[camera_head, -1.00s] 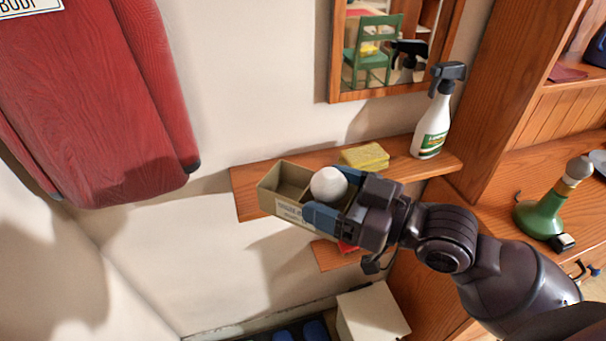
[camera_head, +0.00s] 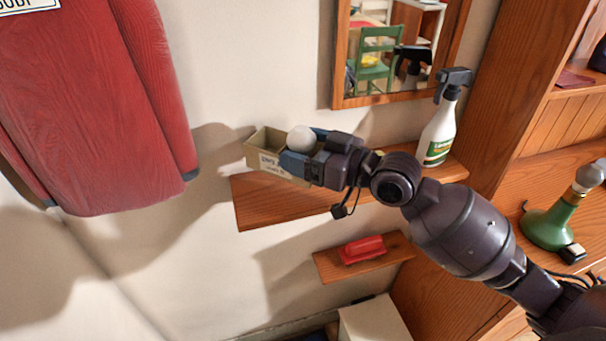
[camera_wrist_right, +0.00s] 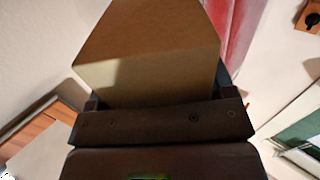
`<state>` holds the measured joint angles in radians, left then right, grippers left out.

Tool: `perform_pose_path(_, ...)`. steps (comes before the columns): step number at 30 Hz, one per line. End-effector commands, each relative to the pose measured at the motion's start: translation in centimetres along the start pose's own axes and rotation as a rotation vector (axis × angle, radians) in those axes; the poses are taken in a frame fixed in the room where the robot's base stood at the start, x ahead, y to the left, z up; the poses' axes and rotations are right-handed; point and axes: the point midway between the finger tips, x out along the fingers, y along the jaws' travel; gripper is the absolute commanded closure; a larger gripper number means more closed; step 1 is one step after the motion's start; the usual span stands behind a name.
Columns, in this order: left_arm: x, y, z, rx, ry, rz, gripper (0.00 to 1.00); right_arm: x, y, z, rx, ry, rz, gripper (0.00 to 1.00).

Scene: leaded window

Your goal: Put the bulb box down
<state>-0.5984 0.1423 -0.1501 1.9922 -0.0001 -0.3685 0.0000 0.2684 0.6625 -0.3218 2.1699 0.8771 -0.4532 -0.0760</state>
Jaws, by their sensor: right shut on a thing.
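The bulb box (camera_head: 262,162) is a tan open-topped box with a printed label and a round white bulb (camera_head: 301,139) in it. My right gripper (camera_head: 308,158) is shut on the box at its right end. In the head view the box overlaps the left part of the upper wooden shelf (camera_head: 260,208); I cannot tell whether it touches the shelf. In the right wrist view a plain tan side of the box (camera_wrist_right: 150,50) fills the space beyond the gripper. My left gripper is not in view.
A spray bottle (camera_head: 440,125) stands on the shelf's right end. A lower shelf (camera_head: 330,265) holds a red object (camera_head: 363,249). A mirror (camera_head: 345,95) hangs above. A red coat-like shape (camera_head: 110,110) is at left. A green lamp base (camera_head: 548,226) stands right.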

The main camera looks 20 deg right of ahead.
Motion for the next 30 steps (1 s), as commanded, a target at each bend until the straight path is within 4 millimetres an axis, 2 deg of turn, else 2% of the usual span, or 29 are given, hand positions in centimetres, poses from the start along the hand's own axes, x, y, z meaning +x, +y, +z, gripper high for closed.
perform_pose_path(8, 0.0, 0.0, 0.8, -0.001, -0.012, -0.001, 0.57, 0.0, -0.1, 1.5, 0.001, 0.0, -0.001, 0.47)
perform_pose_path(17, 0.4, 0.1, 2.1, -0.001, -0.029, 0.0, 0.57, 0.0, 0.0, 5.7, 0.003, -0.002, 0.0, 0.47)
perform_pose_path(30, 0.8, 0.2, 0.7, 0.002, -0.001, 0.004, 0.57, 0.2, 0.2, 6.2, 0.0, 0.0, 0.0, 0.47)
